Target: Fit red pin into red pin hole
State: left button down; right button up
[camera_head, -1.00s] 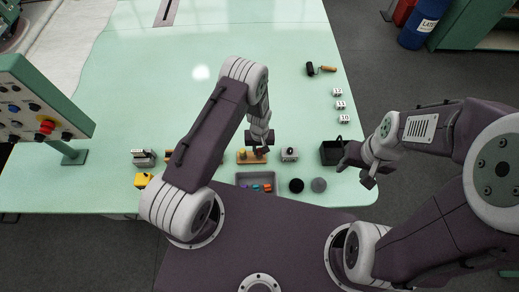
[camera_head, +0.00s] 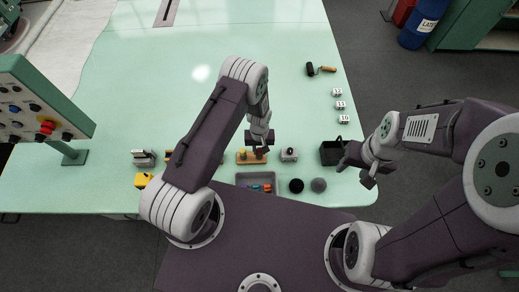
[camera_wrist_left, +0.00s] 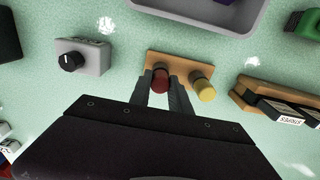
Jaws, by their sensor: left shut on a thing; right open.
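My left gripper (camera_wrist_left: 160,84) is shut on a red pin (camera_wrist_left: 160,79), which sits between its two fingertips over the left part of a small wooden block (camera_wrist_left: 180,60) in the left wrist view. A yellow pin (camera_wrist_left: 205,90) stands at the block's right part. The red hole is hidden by the pin and fingers, so I cannot tell how deep the red pin sits. In the head view the left gripper (camera_head: 260,151) is over the block (camera_head: 242,157). My right gripper (camera_head: 357,170) is open and empty by the black basket at the right.
A grey box with a black knob (camera_wrist_left: 88,58) is beside the block. A grey tray (camera_head: 257,175) with coloured pieces lies nearer my base. A wooden rack with labelled black pieces (camera_wrist_left: 285,108) is on the other side.

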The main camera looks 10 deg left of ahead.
pick_arm(q)
jog(key=shift+r+p, duration=1.35)
jog(key=shift+r, duration=0.7)
